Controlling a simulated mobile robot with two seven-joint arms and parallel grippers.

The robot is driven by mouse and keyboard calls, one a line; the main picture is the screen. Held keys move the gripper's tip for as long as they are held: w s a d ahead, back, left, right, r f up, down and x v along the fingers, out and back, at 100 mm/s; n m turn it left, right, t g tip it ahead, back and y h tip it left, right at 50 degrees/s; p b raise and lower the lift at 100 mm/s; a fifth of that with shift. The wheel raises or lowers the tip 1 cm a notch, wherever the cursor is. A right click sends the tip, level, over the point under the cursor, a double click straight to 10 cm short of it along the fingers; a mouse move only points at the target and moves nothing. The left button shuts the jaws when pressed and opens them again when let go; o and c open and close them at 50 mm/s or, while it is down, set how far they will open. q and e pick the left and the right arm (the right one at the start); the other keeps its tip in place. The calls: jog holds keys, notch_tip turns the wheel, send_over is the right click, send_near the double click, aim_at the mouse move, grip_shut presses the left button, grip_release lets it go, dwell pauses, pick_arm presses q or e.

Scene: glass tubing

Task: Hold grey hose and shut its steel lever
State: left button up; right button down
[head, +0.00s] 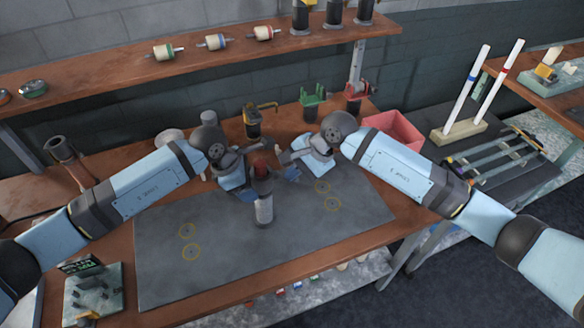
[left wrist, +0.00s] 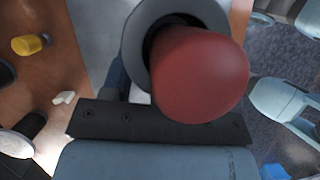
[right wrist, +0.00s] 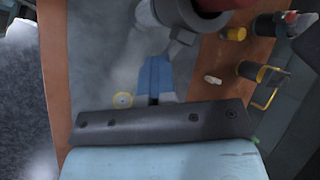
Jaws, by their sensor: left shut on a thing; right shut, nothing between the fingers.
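The grey hose (head: 264,210) stands roughly upright over the dark mat, with a dark red end on top (head: 261,166). My left gripper (head: 252,184) is shut on it from the left. In the left wrist view the red end (left wrist: 203,72) sticks out of a grey collar (left wrist: 133,60). My right gripper (head: 288,176) is shut and empty, close to the hose's right side. In the right wrist view its blue fingertips (right wrist: 155,75) are together, just below a grey part of the hose (right wrist: 178,45). I cannot make out the steel lever clearly.
The dark mat (head: 160,270) has yellow ring marks and clear room. A yellow-handled fitting (head: 253,122), a green holder (head: 312,104) and a pink bin (head: 405,135) stand behind. A shelf (head: 120,72) with several fittings runs above. A board with small parts (head: 93,290) lies front left.

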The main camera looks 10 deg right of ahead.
pick_arm(q)
jog(key=shift+s+f, duration=0.1)
jog(key=shift+f, duration=0.05)
jog(key=shift+c, duration=0.2)
pick_arm(e)
jog(key=shift+d+f, duration=0.2)
jog(key=shift+f, duration=0.8)
jog(key=shift+d+f, duration=0.15)
jog(key=shift+f, duration=0.5)
jog(key=shift+d+f, duration=0.15)
jog(key=shift+f, duration=0.5)
dwell(1.4)
pick_arm(q)
jog(key=shift+a, duration=0.1)
pick_arm(e)
jog(key=shift+a+r, duration=0.35)
jog(key=shift+r, duration=1.25)
jog(key=shift+a+r, duration=0.3)
jog(key=shift+r, duration=1.25)
jog(key=shift+a+r, duration=0.35)
jog(key=shift+r, duration=1.25)
jog(key=shift+r, duration=0.1)
jog(key=r, duration=0.2)
jog(key=a+r, duration=0.1)
jog(key=r, duration=0.1)
jog(key=shift+r, duration=0.35)
